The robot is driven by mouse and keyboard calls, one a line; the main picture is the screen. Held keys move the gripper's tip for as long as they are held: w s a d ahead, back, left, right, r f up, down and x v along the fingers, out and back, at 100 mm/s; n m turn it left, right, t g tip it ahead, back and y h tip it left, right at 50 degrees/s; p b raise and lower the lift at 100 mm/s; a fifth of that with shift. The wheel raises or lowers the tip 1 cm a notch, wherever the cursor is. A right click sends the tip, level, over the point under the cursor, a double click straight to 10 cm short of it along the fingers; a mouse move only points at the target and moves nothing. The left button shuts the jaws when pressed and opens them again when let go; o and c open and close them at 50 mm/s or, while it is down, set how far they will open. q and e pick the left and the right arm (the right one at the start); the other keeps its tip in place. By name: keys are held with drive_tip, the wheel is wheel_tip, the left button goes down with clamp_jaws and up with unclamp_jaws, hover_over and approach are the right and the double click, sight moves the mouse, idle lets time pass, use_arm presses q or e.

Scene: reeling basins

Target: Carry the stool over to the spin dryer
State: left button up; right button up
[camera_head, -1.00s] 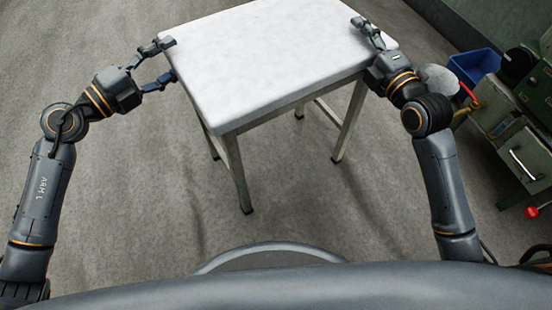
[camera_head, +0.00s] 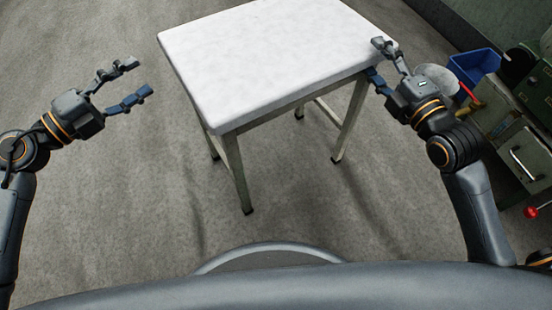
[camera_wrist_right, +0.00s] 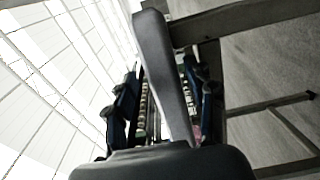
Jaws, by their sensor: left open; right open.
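The stool (camera_head: 270,60) stands upright on the floor in the head view, with a thick white square seat and grey-green metal legs. My left gripper (camera_head: 139,77) is open and empty, clear of the seat's left edge with bare floor between. My right gripper (camera_head: 376,58) is open at the seat's right corner. One finger overlaps the seat top in the picture and the other is beside its edge; I cannot tell whether they touch. In the right wrist view, metal legs and rails of the stool (camera_wrist_right: 270,104) show at the right. I cannot make out the spin dryer.
Green machinery (camera_head: 522,150) with drawers and a red knob stands at the right, near my right arm. A blue bin (camera_head: 474,66) is behind it. A wall runs along the upper right. The floor (camera_head: 90,200) left and in front of the stool is clear.

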drive_tip(key=shift+v, duration=2.45)
